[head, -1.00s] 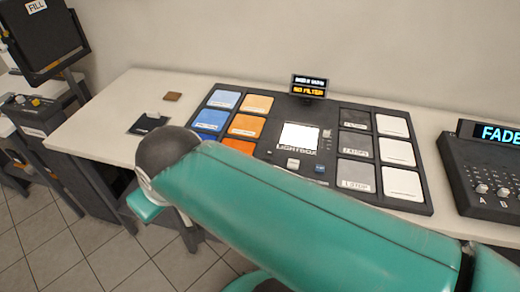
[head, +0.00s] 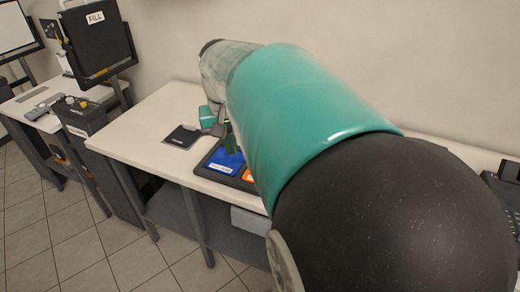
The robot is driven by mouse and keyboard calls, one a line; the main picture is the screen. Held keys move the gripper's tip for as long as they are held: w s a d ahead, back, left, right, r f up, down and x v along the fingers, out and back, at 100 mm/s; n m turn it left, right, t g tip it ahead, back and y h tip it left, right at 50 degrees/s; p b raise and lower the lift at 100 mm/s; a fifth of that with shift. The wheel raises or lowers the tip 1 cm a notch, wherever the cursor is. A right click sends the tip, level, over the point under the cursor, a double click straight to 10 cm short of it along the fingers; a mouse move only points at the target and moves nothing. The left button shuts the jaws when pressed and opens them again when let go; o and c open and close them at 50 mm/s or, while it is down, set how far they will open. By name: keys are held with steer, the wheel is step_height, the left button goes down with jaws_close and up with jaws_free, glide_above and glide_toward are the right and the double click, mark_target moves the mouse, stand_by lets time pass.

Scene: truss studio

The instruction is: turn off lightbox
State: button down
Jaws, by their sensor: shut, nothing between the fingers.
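The lightbox's bright panel, seen a second ago in the middle of a black board, is hidden behind my arm in the head view. Only the board's near left corner shows, with a blue tile (head: 227,161) and a bit of an orange tile (head: 248,176). My gripper (head: 229,143) is partly visible below the far end of my arm, shut and empty. It is over or close to the blue tiles; whether it touches anything I cannot tell.
A small black pad (head: 182,137) lies on the white table (head: 140,130), left of my gripper. A black panel labelled FILL (head: 98,42) stands at the left. A dark console edge (head: 508,178) shows at far right. The tiled floor (head: 70,225) in front is clear.

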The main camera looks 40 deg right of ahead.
steer(key=s+d+f+m+y, duration=0.1)
steer(key=d+f+m, duration=0.1)
steer(key=d, duration=0.6)
steer(key=s+d+f+m+g+y, duration=0.1)
steer(key=d+f+m+y, duration=0.1)
steer(key=d, duration=0.6)
steer(key=s+d+f+m+g+y, duration=0.1)
steer(key=s+d+f+m, duration=0.1)
steer(key=d, duration=0.6)
steer(key=shift+d+f+m, duration=0.35)
steer(key=shift+m, duration=0.05)
steer(key=x, duration=1.4)
steer(key=shift+s+a+r, duration=0.1)
steer(key=shift+s+a, duration=0.1)
steer(key=shift+a, duration=0.1)
